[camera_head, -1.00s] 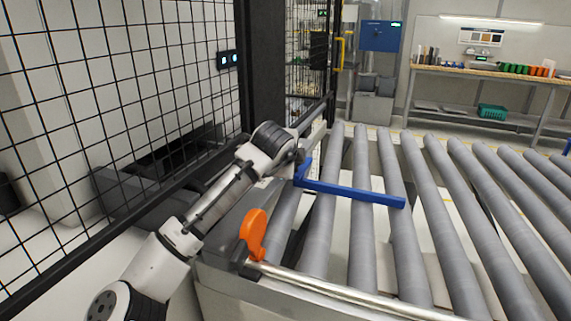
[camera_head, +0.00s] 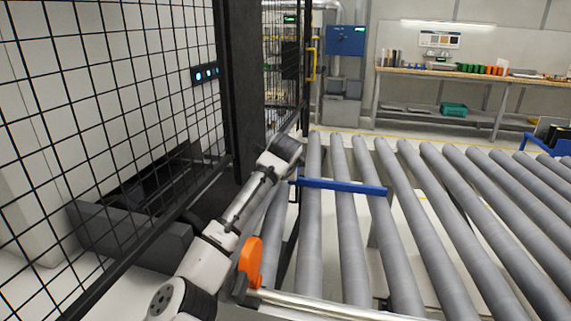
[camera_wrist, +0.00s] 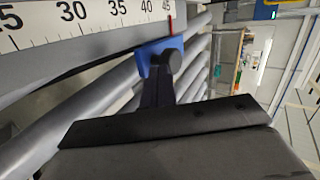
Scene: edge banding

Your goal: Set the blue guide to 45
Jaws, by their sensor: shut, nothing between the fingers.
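The blue guide (camera_head: 343,186) is a bar lying across several rollers, with its left end beside my gripper. It also shows in the wrist view (camera_wrist: 147,52), next to a dark round knob (camera_wrist: 172,61). A white scale (camera_wrist: 95,15) reads 30, 35, 40 and 45, rising to the right. A red mark (camera_wrist: 171,24) stands a little right of the 45 label; its exact reading is unclear. My gripper (camera_wrist: 160,88) is shut and empty, its dark fingers close to the guide and knob. I cannot tell if they touch. In the head view the fingers are hidden behind my arm.
A black mesh fence (camera_head: 110,110) and a dark post (camera_head: 238,90) run close along my arm's left. A workbench (camera_head: 470,75) stands at the back.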

